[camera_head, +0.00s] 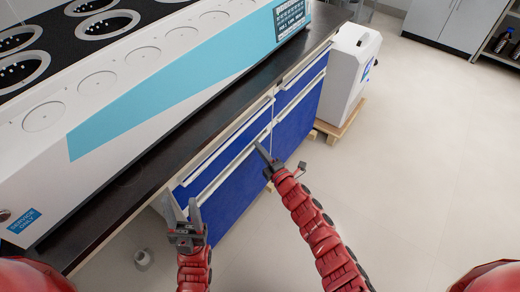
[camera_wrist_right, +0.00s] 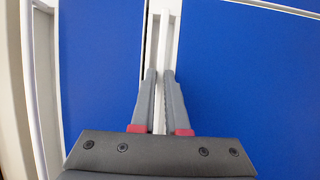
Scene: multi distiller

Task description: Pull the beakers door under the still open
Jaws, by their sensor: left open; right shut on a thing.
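The still (camera_head: 200,60), a long white machine with a light blue stripe, stands on a black worktop (camera_head: 125,205) in the head view. Under it are blue cabinet fronts with white handle strips. My right gripper (camera_head: 262,150) is at the right end of the handle strip of the lower left blue door (camera_head: 228,192). The right wrist view shows my right gripper's fingers (camera_wrist_right: 160,75) closed on a narrow white handle strip (camera_wrist_right: 165,35) between blue panels. My left gripper (camera_head: 182,207) is open and empty near the left end of the cabinet front. Whether the door stands ajar is unclear.
A white machine (camera_head: 350,65) on a wooden pallet stands beyond the cabinet's right end. Grey cabinets (camera_head: 455,25) and a shelf with bottles are at the back right. The floor (camera_head: 410,140) right of the cabinet is clear.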

